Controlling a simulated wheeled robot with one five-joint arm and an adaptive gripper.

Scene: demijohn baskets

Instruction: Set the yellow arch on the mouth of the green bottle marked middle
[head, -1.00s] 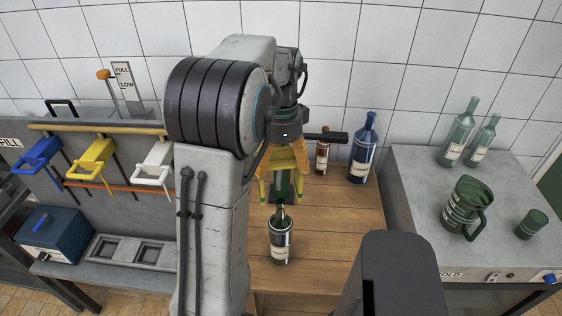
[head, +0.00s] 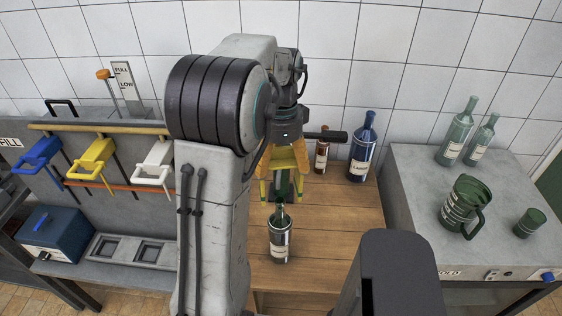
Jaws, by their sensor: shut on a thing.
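My gripper (head: 284,172) points down over the wooden table, its orange fingers shut on the yellow arch (head: 284,158). The arch's lower parts hang between and beside the fingers. A green bottle (head: 284,186) shows partly beneath and behind the arch; the gripper and arch hide its upper part, so I cannot tell whether they touch. A dark green bottle (head: 280,240) with a pale label stands upright in front of it, nearer to me. The writing on these labels is too small to read, so I cannot tell which is marked middle.
A brown bottle (head: 322,157) and a blue bottle (head: 362,150) stand at the table's back right. A grey counter (head: 415,190) at right holds two pale green bottles, a green jug (head: 463,207) and a green cup (head: 530,223). Coloured handles hang at left. The table's right front is clear.

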